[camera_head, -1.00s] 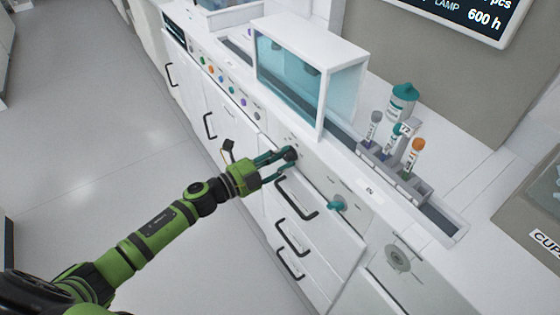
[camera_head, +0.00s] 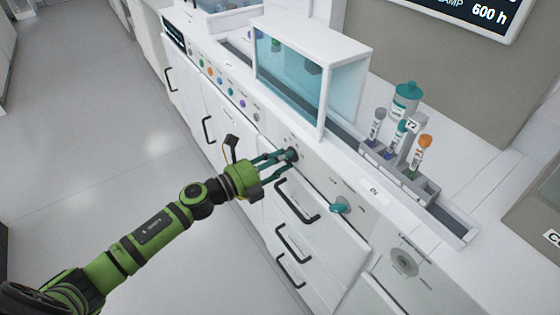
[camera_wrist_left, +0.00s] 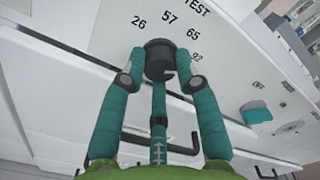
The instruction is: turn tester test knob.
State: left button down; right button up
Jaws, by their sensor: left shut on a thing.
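The test knob (camera_wrist_left: 158,60) is a dark round knob on the white front panel, under the word TEST and the numbers 26, 57, 65 and 92 in the left wrist view. It also shows in the head view (camera_head: 292,154). My left gripper (camera_wrist_left: 160,80) is shut on the knob, with a teal finger on each side of it. In the head view my left gripper (camera_head: 284,158) reaches the panel from the left. My right gripper is not in view.
A teal knob (camera_head: 340,205) sits lower right on the same panel, and a round grey dial (camera_head: 404,262) farther right. Drawer handles (camera_head: 297,203) stick out below. A rack (camera_head: 400,170) with capped tubes and a teal-capped bottle (camera_head: 405,101) stand on the counter.

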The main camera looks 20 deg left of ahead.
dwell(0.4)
pick_arm(q)
jog(key=c, duration=0.9)
grip_release()
jog(key=v, duration=1.2)
